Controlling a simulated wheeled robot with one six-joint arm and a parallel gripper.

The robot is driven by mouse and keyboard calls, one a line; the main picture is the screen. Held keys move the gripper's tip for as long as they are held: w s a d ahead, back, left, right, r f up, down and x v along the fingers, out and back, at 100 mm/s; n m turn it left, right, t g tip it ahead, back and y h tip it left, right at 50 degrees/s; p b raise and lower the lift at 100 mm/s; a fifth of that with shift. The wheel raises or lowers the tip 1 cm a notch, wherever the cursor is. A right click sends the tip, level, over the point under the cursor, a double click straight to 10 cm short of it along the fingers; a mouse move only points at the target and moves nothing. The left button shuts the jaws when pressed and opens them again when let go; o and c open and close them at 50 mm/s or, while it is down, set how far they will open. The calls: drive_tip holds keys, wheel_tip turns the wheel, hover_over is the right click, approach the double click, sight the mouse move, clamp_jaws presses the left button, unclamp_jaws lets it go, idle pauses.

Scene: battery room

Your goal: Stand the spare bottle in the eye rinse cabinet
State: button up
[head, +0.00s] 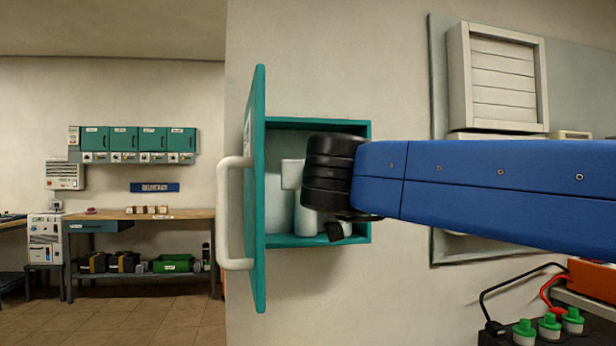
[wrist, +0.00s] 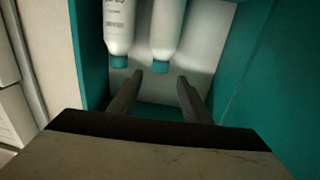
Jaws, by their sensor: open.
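The teal eye rinse cabinet (head: 318,241) is on the wall, its door (head: 259,190) swung open to the left. Two white bottles with teal caps show inside it in the wrist view: one at the left (wrist: 118,25) and one nearer the middle (wrist: 166,28). I cannot tell which is the spare. In the head view a white bottle (head: 306,217) stands on the cabinet floor, partly behind my wrist. My gripper (wrist: 161,80) is open and empty, with its fingertips just short of the middle bottle's cap.
The door's white handle (head: 224,212) sticks out on the left. A louvred vent (head: 497,80) is on the wall to the right. Green-capped batteries (head: 548,328) stand at lower right. A workbench (head: 140,214) is far off at the left, with open floor before it.

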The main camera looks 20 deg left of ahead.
drive_tip(key=v, duration=0.3)
drive_tip(key=shift+s, duration=0.15)
drive_tip(key=w+d+f+n+y, duration=0.1)
drive_tip(key=w+d+f+y, duration=0.15)
drive_tip(key=d, duration=0.65)
drive_tip(key=s+d+f+n+g, duration=0.1)
drive_tip(key=s+d+f+g, duration=0.15)
drive_tip(key=d+f, duration=1)
drive_tip(key=s+d+f+m+g+h, duration=0.2)
drive_tip(key=s+d+f, duration=0.4)
drive_tip(key=d+f, duration=0.3)
drive_tip(key=s+d+f+m+g+h, duration=0.3)
drive_tip(key=s+d+f+h, duration=0.2)
drive_tip(key=d+f, duration=0.5)
drive_tip(key=s+d+f+m+g+h, duration=0.2)
drive_tip(key=s+d+f, duration=0.6)
drive_tip(key=f, duration=0.7)
drive_tip(key=shift+d+f+g+h, duration=0.25)
drive_tip(key=shift+d+g+h, duration=0.45)
drive_tip(key=shift+g+h, duration=0.15)
